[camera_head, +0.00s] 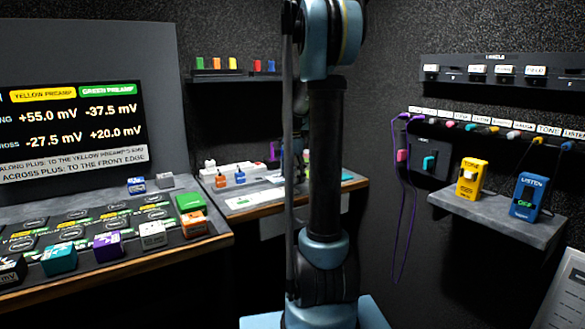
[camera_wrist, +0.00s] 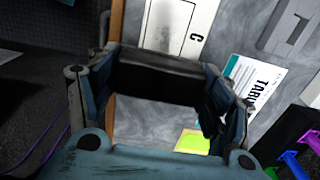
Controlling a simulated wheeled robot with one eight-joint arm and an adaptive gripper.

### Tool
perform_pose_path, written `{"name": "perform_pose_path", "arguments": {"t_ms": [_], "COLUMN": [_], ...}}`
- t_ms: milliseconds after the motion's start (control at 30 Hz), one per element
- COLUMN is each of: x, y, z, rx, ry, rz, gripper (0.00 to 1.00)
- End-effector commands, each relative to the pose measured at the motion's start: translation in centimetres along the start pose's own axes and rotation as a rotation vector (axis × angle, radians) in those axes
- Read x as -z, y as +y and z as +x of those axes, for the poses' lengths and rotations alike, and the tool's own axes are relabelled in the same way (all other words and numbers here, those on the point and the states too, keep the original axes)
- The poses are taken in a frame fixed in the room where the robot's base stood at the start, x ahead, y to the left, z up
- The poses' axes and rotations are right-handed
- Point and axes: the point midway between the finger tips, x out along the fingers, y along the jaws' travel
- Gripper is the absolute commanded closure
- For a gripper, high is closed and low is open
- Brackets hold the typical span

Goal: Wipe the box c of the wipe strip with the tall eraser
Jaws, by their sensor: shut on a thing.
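In the wrist view my gripper (camera_wrist: 170,85) is shut on a dark block, the tall eraser (camera_wrist: 158,75), which lies across between its two fingers. The wipe strip (camera_wrist: 176,22) is a white strip just beyond the eraser. Its box with the letter C (camera_wrist: 195,38) shows near the top, with a small dark outlined mark beside it. The eraser covers the strip's near part; I cannot tell whether it touches the strip. In the head view my arm hides the gripper and much of the back worktop (camera_head: 265,211).
A printed card (camera_wrist: 258,88) and a yellow-green patch (camera_wrist: 194,142) lie near the gripper. Purple and green pieces (camera_wrist: 292,163) sit at lower right. In the head view, a sloped panel with coloured blocks (camera_head: 108,245) stands left, and a shelf (camera_head: 500,218) with yellow and blue boxes right.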

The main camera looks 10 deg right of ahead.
Motion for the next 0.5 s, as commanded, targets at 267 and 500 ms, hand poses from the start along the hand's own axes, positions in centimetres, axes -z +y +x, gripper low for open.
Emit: {"name": "perform_pose_path", "arguments": {"t_ms": [267,500], "x": [0.0,0.2], "y": [0.0,0.1], "z": [-2.5,-3.7], "rx": [0.0,0.0], "ry": [0.0,0.0], "rz": [0.0,0.003], "gripper": [0.62,0.62]}}
